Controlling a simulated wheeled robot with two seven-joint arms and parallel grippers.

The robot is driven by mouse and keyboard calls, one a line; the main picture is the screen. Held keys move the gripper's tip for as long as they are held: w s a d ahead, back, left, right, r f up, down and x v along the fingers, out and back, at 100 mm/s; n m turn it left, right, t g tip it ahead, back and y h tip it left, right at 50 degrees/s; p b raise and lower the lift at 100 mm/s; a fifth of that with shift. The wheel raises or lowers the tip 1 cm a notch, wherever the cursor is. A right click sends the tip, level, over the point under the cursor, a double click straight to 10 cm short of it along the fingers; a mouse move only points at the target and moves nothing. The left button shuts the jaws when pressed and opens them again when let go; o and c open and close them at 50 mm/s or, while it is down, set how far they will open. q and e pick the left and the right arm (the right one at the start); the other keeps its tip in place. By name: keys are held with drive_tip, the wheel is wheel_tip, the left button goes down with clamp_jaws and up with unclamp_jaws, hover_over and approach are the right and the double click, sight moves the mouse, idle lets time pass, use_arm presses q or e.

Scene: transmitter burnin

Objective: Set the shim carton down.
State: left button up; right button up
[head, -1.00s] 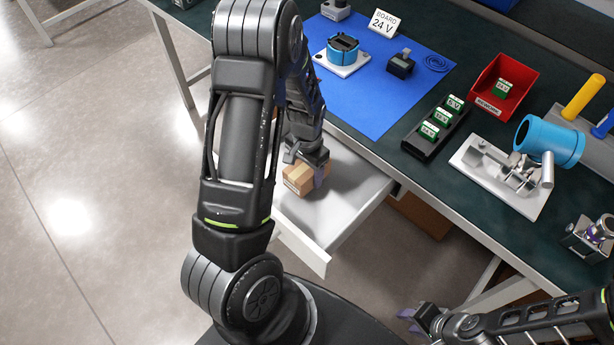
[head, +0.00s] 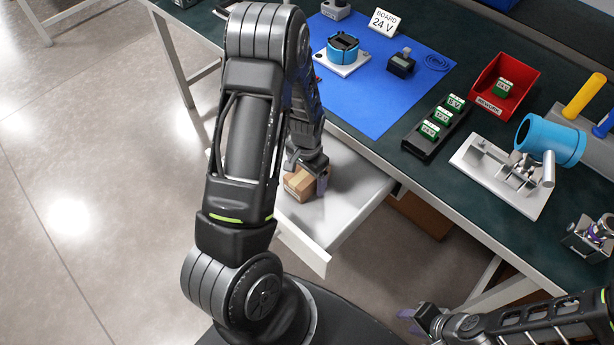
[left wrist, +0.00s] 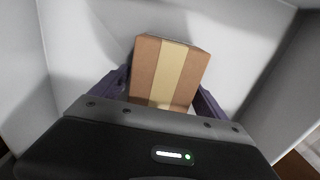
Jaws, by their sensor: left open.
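The shim carton (head: 298,184) is a small brown box with a paler tape strip. It rests in the open white drawer (head: 348,200) under the bench. My left gripper (head: 310,178) reaches down into the drawer at the carton. In the left wrist view the carton (left wrist: 172,70) stands between the two purple fingers of my left gripper (left wrist: 163,92), which are spread open at its sides. The carton's lower end is hidden by the gripper body. My right gripper (head: 409,321) is at the lower right, away from the drawer, its fingertips apart and empty.
The bench holds a blue mat (head: 360,100), a black rack of green boards (head: 436,130), a red rework bin (head: 503,85) and a metal fixture (head: 500,175) beside a blue cylinder. A brown box (head: 420,215) is below the bench. The drawer floor right of the carton is clear.

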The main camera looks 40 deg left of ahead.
use_arm(q)
wheel_tip(320, 180, up, 12)
drive_tip(key=shift+r+p, duration=0.15)
drive_tip(key=shift+p, duration=0.35)
idle(0.6)
